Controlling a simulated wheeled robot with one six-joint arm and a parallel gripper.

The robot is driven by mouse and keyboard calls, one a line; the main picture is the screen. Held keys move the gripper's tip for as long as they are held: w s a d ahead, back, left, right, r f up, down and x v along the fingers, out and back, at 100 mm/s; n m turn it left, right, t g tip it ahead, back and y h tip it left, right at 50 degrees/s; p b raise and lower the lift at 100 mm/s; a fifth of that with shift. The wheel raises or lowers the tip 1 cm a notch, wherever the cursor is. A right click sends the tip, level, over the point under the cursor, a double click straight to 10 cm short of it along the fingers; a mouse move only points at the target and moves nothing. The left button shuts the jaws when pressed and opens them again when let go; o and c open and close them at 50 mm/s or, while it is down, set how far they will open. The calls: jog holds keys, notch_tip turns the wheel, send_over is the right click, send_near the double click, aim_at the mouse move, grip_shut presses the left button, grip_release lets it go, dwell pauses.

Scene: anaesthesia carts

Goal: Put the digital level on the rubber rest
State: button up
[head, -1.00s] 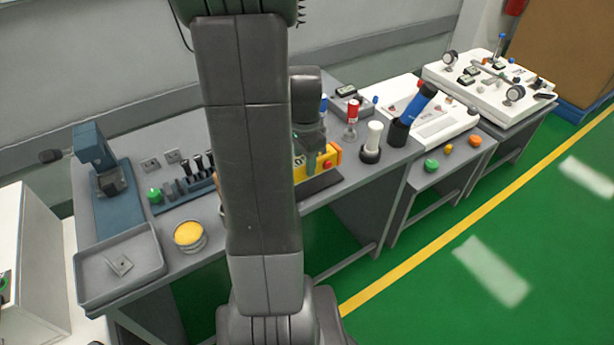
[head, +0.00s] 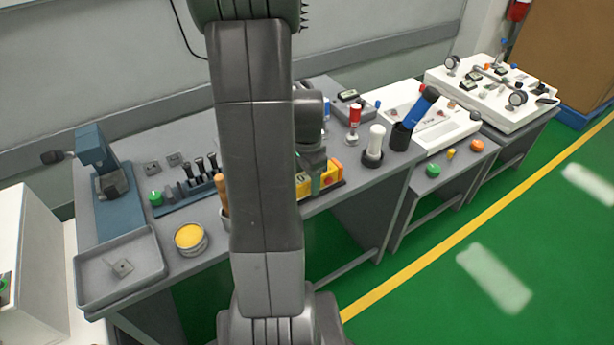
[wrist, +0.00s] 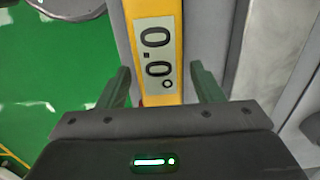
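The digital level is a yellow bar (head: 303,187) with orange and red parts at its right end, partly hidden by my arm in the head view. It sits low over the dark rubber rest (head: 338,186) near the table's front edge, apparently on it; the contact is hidden. In the wrist view the yellow level (wrist: 157,95) shows a display reading 0.0°. My gripper (wrist: 161,75) has a finger on each side of the level, with a narrow gap showing on the right, so it looks open around it. In the head view my gripper (head: 318,172) is mostly hidden.
A white cylinder on a dark base (head: 376,142), a red-topped knob (head: 354,115) and a blue-handled tool in a black holder (head: 400,136) stand right of the level. A grey tray (head: 90,285) and a yellow-filled tin (head: 190,238) are at the left.

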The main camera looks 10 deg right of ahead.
notch_tip(320, 180, up, 12)
jog(key=p, duration=0.1)
jog(key=shift+r+p, duration=0.15)
jog(key=shift+p, duration=0.15)
dwell(0.4)
jog(key=shift+f+b, duration=0.5)
jog(key=shift+f, duration=3.65)
jog(key=shift+f, duration=0.15)
